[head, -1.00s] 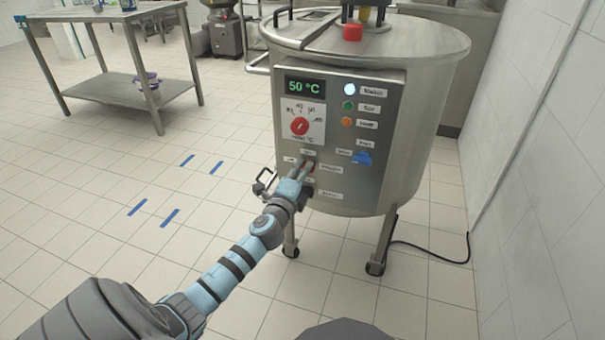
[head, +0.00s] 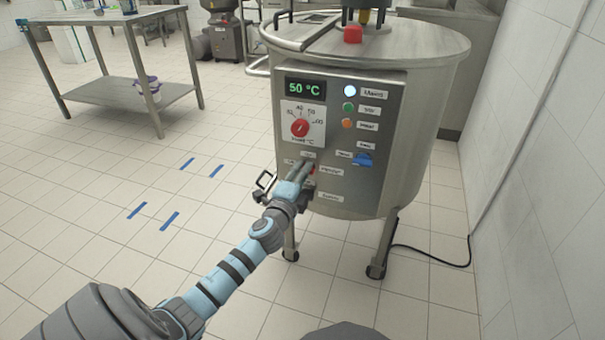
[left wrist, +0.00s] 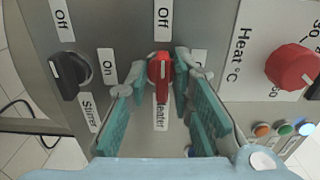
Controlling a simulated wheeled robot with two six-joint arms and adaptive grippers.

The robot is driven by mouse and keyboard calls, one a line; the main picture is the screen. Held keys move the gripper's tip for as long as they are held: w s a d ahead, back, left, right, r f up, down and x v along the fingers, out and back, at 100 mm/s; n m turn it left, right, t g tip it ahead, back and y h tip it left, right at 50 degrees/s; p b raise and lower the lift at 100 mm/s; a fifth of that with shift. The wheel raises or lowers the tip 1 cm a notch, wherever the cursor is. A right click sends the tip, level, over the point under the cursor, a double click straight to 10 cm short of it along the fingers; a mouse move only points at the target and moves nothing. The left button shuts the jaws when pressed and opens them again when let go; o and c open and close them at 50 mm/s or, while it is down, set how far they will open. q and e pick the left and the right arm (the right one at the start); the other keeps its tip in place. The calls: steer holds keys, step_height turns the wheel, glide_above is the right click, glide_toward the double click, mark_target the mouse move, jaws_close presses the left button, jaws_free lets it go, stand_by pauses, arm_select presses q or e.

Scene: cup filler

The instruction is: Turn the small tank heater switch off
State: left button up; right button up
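The small tank (head: 425,120) stands ahead with a grey control panel. Its heater switch is a red knob (left wrist: 160,72) with a pale mark on its bar; the bar lines up with the "Off" label (left wrist: 163,20) in the left wrist view. The "Heater" label (left wrist: 160,112) is on the opposite side. My left gripper (head: 304,168) is at the panel, and in the left wrist view its fingers (left wrist: 161,70) lie on both sides of the red knob, seemingly touching it. In the head view the fingers mostly hide the knob. My right gripper is out of view.
The black stirrer switch (left wrist: 67,75) sits beside the heater switch. The red temperature dial (head: 300,128) is above, under a display (head: 305,89) reading 50 °C. A blue knob (head: 363,159) is to the right. A steel table (head: 115,90) stands back left; floor between is clear.

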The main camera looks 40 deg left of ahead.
arm_select(q)
steer(key=shift+s, duration=0.1)
steer(key=v, duration=1.1)
steer(key=shift+s+d, duration=0.2)
steer(key=shift+s, duration=0.15)
